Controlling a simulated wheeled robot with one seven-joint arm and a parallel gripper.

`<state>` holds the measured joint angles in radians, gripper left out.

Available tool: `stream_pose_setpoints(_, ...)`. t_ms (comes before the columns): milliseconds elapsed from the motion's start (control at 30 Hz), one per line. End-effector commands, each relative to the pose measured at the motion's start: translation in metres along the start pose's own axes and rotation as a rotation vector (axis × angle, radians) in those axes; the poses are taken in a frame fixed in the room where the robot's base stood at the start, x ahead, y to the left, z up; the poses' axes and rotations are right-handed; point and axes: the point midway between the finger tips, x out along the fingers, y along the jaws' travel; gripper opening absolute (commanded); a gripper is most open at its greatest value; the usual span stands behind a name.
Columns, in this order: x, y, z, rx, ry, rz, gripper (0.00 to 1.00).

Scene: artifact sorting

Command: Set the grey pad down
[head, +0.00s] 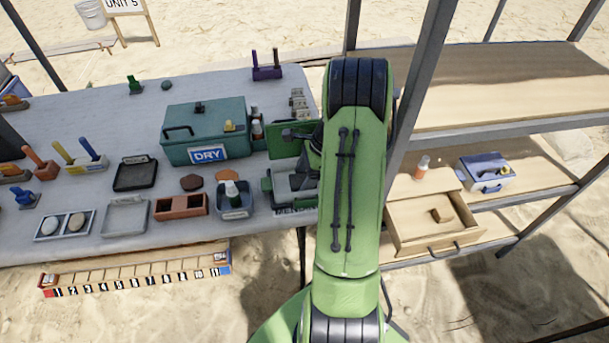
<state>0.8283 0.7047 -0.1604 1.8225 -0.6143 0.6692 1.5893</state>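My green arm reaches forward over the right end of the long grey table (75,115) and covers much of that end. My gripper is mostly hidden behind the arm, so its fingers and anything between them cannot be made out. Green and grey parts (290,185) show just left of the arm, above a partly covered label; I cannot tell what they are. I cannot pick out a grey pad for sure. A shallow light grey tray (104,220) lies on the table's front part, with a dark tray (135,187) behind it.
A teal box marked DRY (175,153) stands mid-table. A brown divided tray (158,208), a bottle in a blue-grey holder (247,212) and a two-stone tray (39,237) line the front. Right of my arm are metal posts, wooden shelves and an open drawer (396,232).

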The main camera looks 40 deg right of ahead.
Motion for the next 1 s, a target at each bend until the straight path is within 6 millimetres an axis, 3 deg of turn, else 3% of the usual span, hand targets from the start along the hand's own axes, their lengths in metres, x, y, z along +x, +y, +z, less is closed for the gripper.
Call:
stream_pose_setpoints(267, -0.011, 0.0, 0.002, 0.0, 0.0, 0.0, 0.68)
stream_pose_setpoints(600, -0.066, 0.0, 0.004, 0.002, 0.0, -0.001, 0.68)
stream_pose_setpoints(767, -0.08, 0.0, 0.004, -0.004, 0.001, 0.0, 0.68)
stream_pose_setpoints(867, -0.09, 0.0, 0.018, -0.078, 0.016, -0.008, 0.68)
stream_pose_setpoints(967, -0.113, 0.007, 0.062, -0.291, 0.062, -0.024, 0.68)
stream_pose_setpoints(1000, -0.126, 0.015, 0.085, -0.411, 0.087, -0.031, 0.68)
